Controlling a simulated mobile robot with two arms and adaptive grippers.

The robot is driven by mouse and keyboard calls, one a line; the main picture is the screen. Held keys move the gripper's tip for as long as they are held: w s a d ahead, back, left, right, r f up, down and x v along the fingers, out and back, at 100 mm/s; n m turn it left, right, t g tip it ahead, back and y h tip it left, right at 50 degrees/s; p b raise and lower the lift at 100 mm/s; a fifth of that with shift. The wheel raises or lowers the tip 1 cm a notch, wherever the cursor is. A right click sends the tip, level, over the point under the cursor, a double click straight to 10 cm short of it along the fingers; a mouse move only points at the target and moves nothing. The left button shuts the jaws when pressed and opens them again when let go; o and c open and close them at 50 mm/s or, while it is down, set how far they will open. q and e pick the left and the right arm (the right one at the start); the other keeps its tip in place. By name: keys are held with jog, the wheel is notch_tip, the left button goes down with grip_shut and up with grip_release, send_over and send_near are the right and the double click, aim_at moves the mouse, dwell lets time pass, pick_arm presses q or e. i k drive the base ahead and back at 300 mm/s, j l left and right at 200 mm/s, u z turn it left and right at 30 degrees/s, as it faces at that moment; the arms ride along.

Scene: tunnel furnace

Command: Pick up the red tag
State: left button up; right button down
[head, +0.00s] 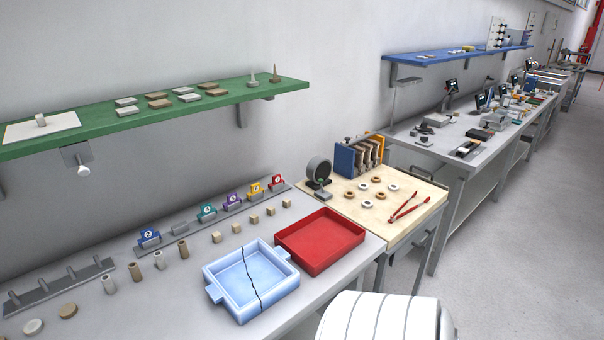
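The red tag (277,182) is small and stands upright at the far right end of a row of coloured tags, on a thin grey strip (166,245) along the wall side of the grey bench (330,273). A yellow tag (256,190) stands just left of it, then a purple tag (232,201), a teal tag (207,212) and a blue tag (149,237). A grey block (180,229) without a coloured tag sits between the teal and blue ones. Neither of my grippers shows in the head view.
In front of the tags stand several small beige blocks (254,219) and cylinders (183,249). Nearer are a red tray (348,255) and a cracked light-blue tray (284,286). A green shelf (140,125) hangs above. Red tongs (408,208) lie on the wooden-topped table (428,187).

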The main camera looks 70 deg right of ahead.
aim_at(277, 179)
jog(key=z, duration=2)
